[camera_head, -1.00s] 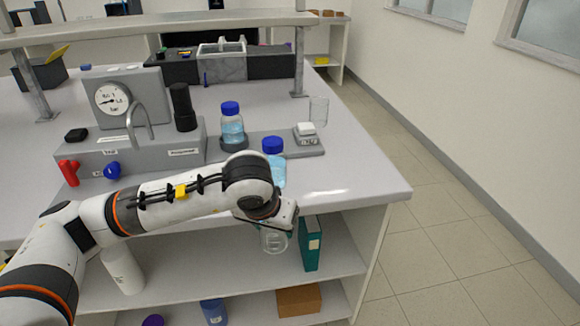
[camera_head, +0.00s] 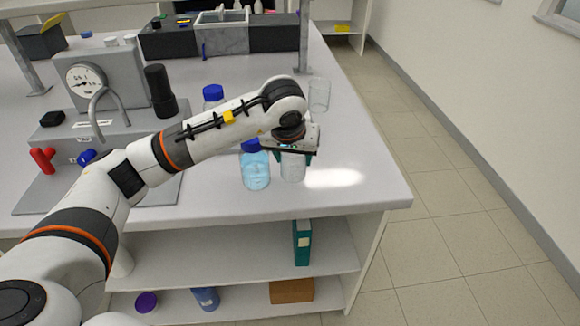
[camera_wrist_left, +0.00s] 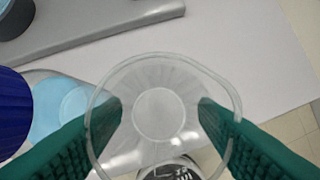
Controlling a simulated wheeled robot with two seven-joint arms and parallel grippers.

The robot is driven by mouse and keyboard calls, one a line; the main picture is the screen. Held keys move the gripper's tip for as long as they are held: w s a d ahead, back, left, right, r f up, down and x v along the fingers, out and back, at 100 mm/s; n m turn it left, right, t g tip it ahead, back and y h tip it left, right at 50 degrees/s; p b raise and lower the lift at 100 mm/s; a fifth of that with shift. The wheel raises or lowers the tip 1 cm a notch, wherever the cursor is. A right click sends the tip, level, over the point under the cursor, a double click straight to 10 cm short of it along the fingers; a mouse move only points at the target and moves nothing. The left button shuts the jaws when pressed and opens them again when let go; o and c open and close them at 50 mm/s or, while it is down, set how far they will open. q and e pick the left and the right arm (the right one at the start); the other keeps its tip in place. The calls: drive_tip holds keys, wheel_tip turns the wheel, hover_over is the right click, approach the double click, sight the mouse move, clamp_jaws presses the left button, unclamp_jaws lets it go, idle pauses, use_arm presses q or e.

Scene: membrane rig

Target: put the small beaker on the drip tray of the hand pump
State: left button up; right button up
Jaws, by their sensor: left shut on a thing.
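My left gripper (camera_head: 293,156), with green fingertips, is shut on the small clear beaker (camera_head: 293,171). The beaker is upright over the front right of the bench, just right of a blue-capped bottle; I cannot tell whether it clears the surface. In the left wrist view the beaker's round rim and base (camera_wrist_left: 160,113) show between the fingertips, and it looks empty. The hand pump is hard to single out; a grey rig with a round gauge (camera_head: 84,80) and a curved spout (camera_head: 99,98) stands at the left. Its drip tray cannot be made out clearly. My right gripper is out of view.
The blue-capped bottle (camera_head: 256,172) with light blue liquid stands close beside the beaker. Another capped bottle (camera_head: 213,94) is behind my arm. A taller clear beaker (camera_head: 319,96) stands at the back right. A black cylinder (camera_head: 159,92) rises beside the spout. The front right bench corner is clear.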

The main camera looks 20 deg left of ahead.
sight(294, 169)
use_arm(q)
drive_tip(key=shift+f, duration=2.1)
drive_tip(key=shift+w+d, duration=0.1)
drive_tip(key=shift+f, duration=0.1)
drive_tip(key=o, duration=1)
